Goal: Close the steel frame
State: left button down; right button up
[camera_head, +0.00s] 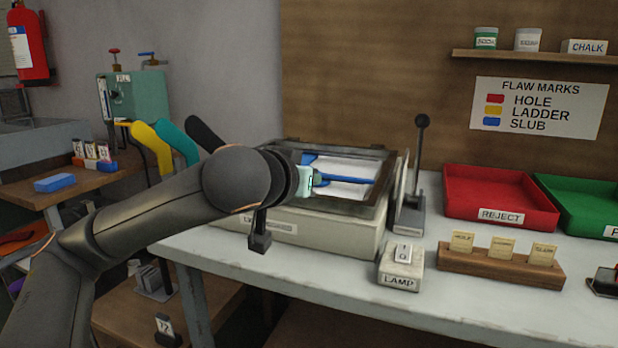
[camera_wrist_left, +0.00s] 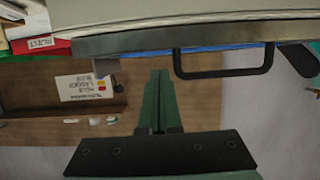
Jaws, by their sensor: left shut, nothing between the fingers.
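The steel frame (camera_head: 377,195) is a dark rectangular rim on top of the pale light box (camera_head: 330,231). It looks low over the box, but I cannot tell whether it lies fully flat. A blue sock-like shape (camera_head: 345,180) shows on the white pane inside it. In the left wrist view the frame's grey edge (camera_wrist_left: 150,43) and a black bar handle (camera_wrist_left: 225,73) show close up. My left gripper (camera_head: 318,180) is at the left side of the frame, partly hidden by my wrist. Its green fingers (camera_wrist_left: 160,72) are shut and empty, beside the handle. My right gripper is not in view.
A lever stand (camera_head: 411,215) rises just right of the box. A LAMP switch block (camera_head: 401,268) and a wooden card holder (camera_head: 502,263) stand in front right. Red REJECT (camera_head: 500,198) and green (camera_head: 590,205) trays lie behind.

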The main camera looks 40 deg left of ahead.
pick_arm(q)
notch_tip(320, 180, up, 4)
jog(key=p, duration=0.3)
jog(key=s+d+f+b, duration=0.2)
jog(key=s+f+b, duration=0.4)
jog(key=s, duration=0.1)
jog(key=shift+s+d+b, duration=0.15)
jog(key=shift+s+b, duration=0.05)
jog(key=shift+b, duration=0.2)
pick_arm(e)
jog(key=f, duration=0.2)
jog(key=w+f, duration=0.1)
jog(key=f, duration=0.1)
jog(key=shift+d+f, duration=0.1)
pick_arm(q)
jog(key=shift+f, duration=0.1)
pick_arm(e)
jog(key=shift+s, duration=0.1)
pick_arm(q)
jog(key=shift+s, duration=0.1)
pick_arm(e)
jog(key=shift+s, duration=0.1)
